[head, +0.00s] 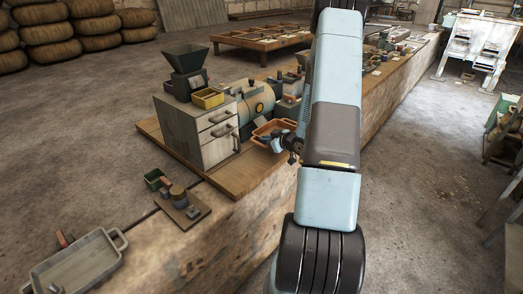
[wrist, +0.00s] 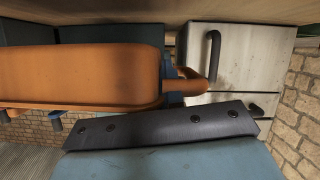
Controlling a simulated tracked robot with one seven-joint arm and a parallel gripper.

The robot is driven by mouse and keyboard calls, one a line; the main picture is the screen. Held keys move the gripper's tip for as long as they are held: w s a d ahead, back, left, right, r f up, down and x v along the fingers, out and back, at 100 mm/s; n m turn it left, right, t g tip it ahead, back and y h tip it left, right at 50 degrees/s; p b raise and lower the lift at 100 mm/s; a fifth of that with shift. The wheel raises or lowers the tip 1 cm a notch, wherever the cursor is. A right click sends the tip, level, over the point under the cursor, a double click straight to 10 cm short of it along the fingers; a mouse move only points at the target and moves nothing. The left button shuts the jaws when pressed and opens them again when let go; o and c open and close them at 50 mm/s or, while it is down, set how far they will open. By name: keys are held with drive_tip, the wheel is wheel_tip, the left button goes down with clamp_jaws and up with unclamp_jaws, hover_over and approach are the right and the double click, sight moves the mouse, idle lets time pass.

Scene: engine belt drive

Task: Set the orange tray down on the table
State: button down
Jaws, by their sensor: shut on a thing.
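The orange tray (head: 268,129) shows in the head view at the right edge of the wooden table board (head: 228,184), beside a pale blue machine. In the wrist view the orange tray (wrist: 80,75) fills the left half, with its looped end handle toward the middle. My gripper (head: 279,144) is at the tray's near right side, and in the wrist view my gripper (wrist: 171,84) is shut on that handle. The arm hides part of the area to the right. I cannot tell whether the tray's underside touches the board.
A grey drawer cabinet (head: 200,130) with a dark hopper (head: 185,60) and a yellow bin (head: 207,98) stands left of the tray. The pale blue machine (head: 250,98) is close behind it. A grey tray (head: 78,264) lies front left. A narrow strip of board in front of the cabinet is clear.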

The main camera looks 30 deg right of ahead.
sight(263, 156)
drive_tip(key=shift+w+a+f, duration=0.25)
drive_tip(key=shift+a+f, duration=0.15)
drive_tip(key=shift+f, duration=0.2)
drive_tip(key=shift+w+a+f, duration=0.1)
drive_tip(key=shift+f, duration=1.5)
drive_tip(key=shift+f, duration=0.1)
drive_tip(key=c, duration=1.3)
unclamp_jaws()
drive_tip(key=shift+o, duration=0.2)
